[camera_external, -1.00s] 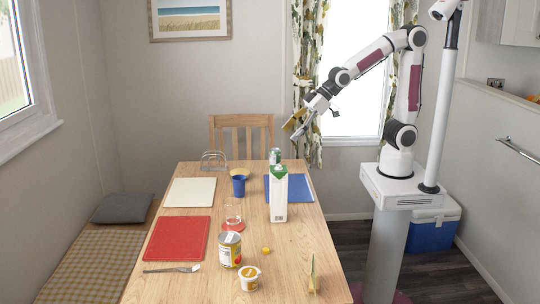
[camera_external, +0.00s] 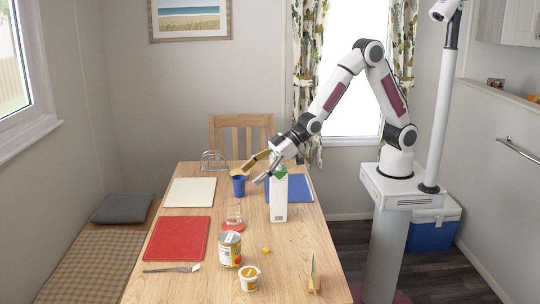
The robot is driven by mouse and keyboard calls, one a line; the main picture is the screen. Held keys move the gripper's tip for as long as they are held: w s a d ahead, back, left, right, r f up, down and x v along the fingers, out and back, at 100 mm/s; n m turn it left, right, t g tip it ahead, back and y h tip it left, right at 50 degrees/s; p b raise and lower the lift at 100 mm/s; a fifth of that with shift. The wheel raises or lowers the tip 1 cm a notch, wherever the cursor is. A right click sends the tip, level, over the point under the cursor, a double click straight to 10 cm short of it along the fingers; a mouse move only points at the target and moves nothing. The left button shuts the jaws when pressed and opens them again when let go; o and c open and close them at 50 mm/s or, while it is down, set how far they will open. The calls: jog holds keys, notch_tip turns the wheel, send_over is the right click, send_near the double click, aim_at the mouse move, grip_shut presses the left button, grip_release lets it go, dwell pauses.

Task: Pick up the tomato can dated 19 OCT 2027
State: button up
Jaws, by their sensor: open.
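A tomato can (camera_external: 230,250) with a yellow and red label and a bare metal lid stands upright near the front of the table. Its date is too small to read. My gripper (camera_external: 248,176) is open and empty. It is over the far half of the table, above and behind the can, close to the blue cup and the carton. The gripper hides part of the carton's top area and what stood behind it.
A white carton (camera_external: 278,200), blue cup (camera_external: 239,187), clear glass (camera_external: 233,211), yogurt tub (camera_external: 249,278), small yellow item (camera_external: 266,251) and upright card (camera_external: 313,275) stand on the table (camera_external: 185,284). A fork (camera_external: 172,269) lies by the red mat (camera_external: 178,239).

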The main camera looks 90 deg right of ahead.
jog(key=w+a+f+n+y, duration=0.1)
jog(key=w+a+f+y, duration=0.15)
jog(key=a+f, duration=0.45)
jog(key=n+t, duration=0.1)
send_near(221, 253)
jog(key=shift+s+d+r+y, duration=0.1)
jog(key=shift+s+d+y, duration=0.35)
jog(key=shift+s+d, duration=0.2)
jog(key=shift+x, duration=1.25)
jog(key=shift+w, duration=0.1)
jog(key=shift+x, duration=2.55)
